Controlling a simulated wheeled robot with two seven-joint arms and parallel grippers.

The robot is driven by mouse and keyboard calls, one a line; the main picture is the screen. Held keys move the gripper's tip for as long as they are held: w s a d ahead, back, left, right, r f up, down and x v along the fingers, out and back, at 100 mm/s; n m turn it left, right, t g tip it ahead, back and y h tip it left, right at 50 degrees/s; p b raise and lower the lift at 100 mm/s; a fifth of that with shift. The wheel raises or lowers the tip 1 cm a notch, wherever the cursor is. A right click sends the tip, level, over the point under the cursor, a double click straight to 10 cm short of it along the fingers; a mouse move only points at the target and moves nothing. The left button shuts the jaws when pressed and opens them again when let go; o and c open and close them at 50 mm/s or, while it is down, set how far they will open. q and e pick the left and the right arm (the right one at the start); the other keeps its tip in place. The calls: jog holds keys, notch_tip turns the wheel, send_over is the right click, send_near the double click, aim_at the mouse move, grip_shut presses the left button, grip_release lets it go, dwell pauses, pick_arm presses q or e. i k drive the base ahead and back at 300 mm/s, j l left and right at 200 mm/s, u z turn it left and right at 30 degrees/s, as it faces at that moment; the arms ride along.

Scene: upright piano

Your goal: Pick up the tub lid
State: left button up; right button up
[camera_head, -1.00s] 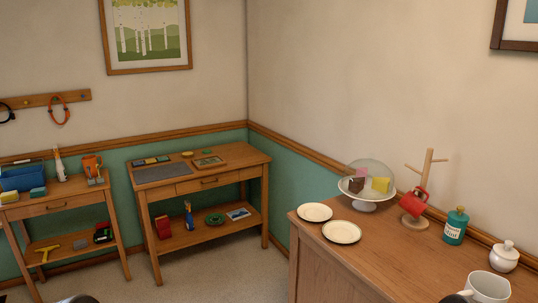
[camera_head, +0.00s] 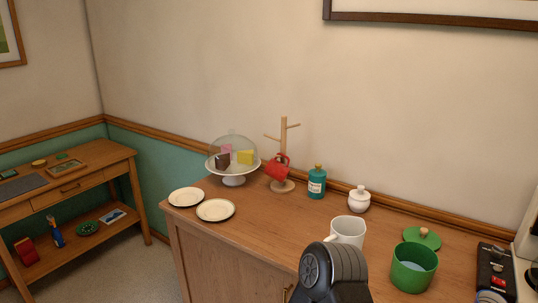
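A green lid (camera_head: 431,241) with a small wooden knob lies on the wooden cabinet top, just behind an open green tub (camera_head: 413,272). The tub hides part of the lid's near edge, and something pale blue shows inside the tub. I take this lid for the tub lid. A dark grey arm link of mine rises at the bottom middle, in front of a white mug. Neither of my grippers shows, so I cannot see their fingers.
Left of the tub stand a white mug (camera_head: 347,231), a lidded white pot (camera_head: 358,200), a teal bottle (camera_head: 317,183), a mug tree (camera_head: 284,150) with a red mug, a domed cake stand (camera_head: 233,179) and two plates (camera_head: 216,210). A black device (camera_head: 496,271) is at right.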

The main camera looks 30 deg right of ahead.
aim_at(425, 236)
jog(key=z, duration=1.95)
